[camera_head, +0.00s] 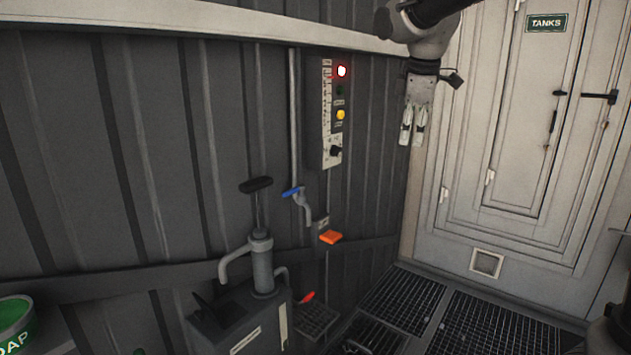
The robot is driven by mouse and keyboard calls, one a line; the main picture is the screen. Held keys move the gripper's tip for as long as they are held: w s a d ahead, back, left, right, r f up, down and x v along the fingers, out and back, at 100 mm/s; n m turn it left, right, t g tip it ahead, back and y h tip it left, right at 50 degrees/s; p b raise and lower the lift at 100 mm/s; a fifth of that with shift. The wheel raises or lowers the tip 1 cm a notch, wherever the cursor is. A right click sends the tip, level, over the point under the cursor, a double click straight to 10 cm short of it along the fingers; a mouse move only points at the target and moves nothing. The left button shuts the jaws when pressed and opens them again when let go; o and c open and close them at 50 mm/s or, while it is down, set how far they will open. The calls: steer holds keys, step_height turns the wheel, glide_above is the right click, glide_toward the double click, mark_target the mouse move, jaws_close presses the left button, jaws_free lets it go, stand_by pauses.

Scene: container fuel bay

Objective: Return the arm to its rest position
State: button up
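My gripper (412,138) hangs from my arm at the top right of the head view, with its fingers pointing down. It is in the air in front of the pale door wall and the corner of the dark ribbed wall. Nothing shows between or below the fingers. The two pale fingers are close together, and at this size I cannot tell whether they are open or shut. The upper part of my arm runs out of the top of the picture.
A control panel (327,135) with a lit red lamp and a yellow lamp is on the wall left of my gripper. A blue-handled tap (300,199), an orange block (330,237) and a hand pump (262,262) are lower. A "TANKS" door (525,110) is at right, above floor grating (490,325).

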steer(key=s+d+f+m, duration=0.2)
steer(key=s+d+m, duration=0.25)
steer(key=s, duration=0.45)
steer(key=s+d+f+m, duration=0.1)
steer(key=s+d+m, duration=0.2)
steer(key=s+d, duration=0.4)
steer(key=s+d+f+m, duration=0.1)
steer(key=s+f+m, duration=0.2)
steer(key=s, duration=0.4)
steer(key=s+d+f+m, duration=0.1)
steer(key=s+f+m, duration=0.2)
steer(key=s+f, duration=0.2)
steer(key=s, duration=0.2)
steer(key=shift+s+d+f+y, duration=0.25)
steer(key=shift+s+d+y, duration=0.05)
steer(key=shift+s+d, duration=0.1)
steer(key=shift+w+m, duration=0.1)
steer(key=shift+m, duration=0.15)
